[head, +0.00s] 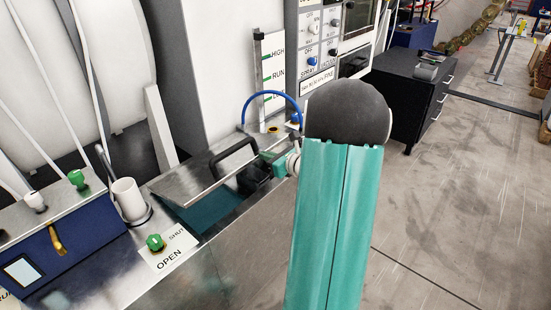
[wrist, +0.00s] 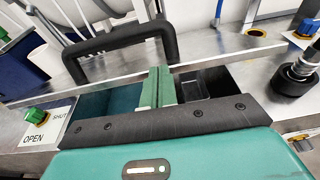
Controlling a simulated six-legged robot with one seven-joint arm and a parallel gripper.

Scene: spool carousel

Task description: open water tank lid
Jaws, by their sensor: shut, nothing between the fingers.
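The water tank lid is a steel plate (head: 207,170) with a black arched handle (head: 233,157). In the wrist view the handle (wrist: 118,48) stands beyond my fingers. The tank opening shows along the lid's near edge, with teal water (wrist: 105,101) inside; it also shows in the head view (head: 203,211). In the head view my arm partly hides that area.
A green knob (head: 154,242) sits on an OPEN/SHUT plate left of the opening. A white cup (head: 129,199) stands behind it. A blue hose (head: 270,94) arches near a level gauge (head: 272,75). A black drawer cabinet (head: 405,95) stands right; the floor beside it is clear.

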